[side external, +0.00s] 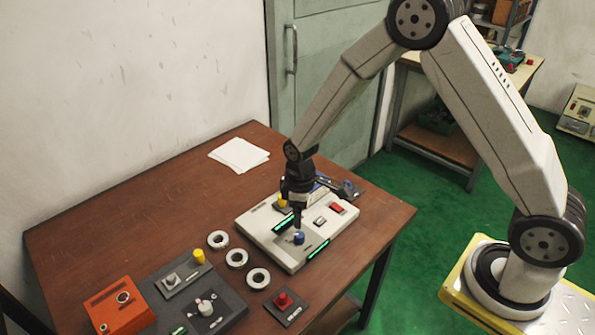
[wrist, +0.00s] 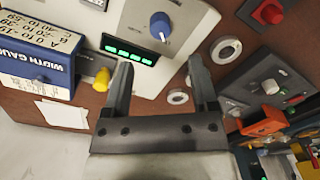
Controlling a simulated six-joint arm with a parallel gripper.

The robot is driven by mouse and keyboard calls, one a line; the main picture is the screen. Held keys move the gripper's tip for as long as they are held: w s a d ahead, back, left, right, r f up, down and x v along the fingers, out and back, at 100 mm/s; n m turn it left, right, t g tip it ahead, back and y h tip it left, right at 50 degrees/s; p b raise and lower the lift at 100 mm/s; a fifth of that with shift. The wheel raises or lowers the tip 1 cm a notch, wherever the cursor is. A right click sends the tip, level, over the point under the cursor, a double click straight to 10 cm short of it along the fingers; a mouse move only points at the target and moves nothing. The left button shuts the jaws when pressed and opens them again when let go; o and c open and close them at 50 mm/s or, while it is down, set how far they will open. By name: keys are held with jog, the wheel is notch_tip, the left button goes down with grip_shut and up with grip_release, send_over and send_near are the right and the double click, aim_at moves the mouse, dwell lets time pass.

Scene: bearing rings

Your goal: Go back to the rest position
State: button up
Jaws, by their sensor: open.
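My gripper (side external: 298,212) points down above the pale control box on the table in the side external view. In the wrist view its two fingers (wrist: 158,66) are apart, with nothing held between them. The pale control box (side external: 262,236) has a blue knob (side external: 298,238), green displays and a red switch. The blue knob (wrist: 160,26) also shows beyond the fingers in the wrist view. Three bearing rings lie in a row left of the box: a far ring (side external: 209,240), a middle ring (side external: 228,258) and a near ring (side external: 250,279).
A grey panel (side external: 232,313), an orange box (side external: 117,312) and a red-button plate (side external: 284,314) are at the table's near side. White paper (side external: 239,154) lies at the back. A blue width gauge box (wrist: 30,75) shows in the wrist view. The table's left part is clear.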

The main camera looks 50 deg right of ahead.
jog(key=shift+r, duration=0.1)
jog(key=s+d+r+m+t, duration=0.2)
jog(key=s+d+r+m, duration=0.2)
jog(key=s+r+m, duration=0.3)
jog(key=s+r, duration=0.4)
jog(key=s, duration=0.3)
jog(key=shift+r+t, duration=0.15)
jog(key=shift+t, duration=0.25)
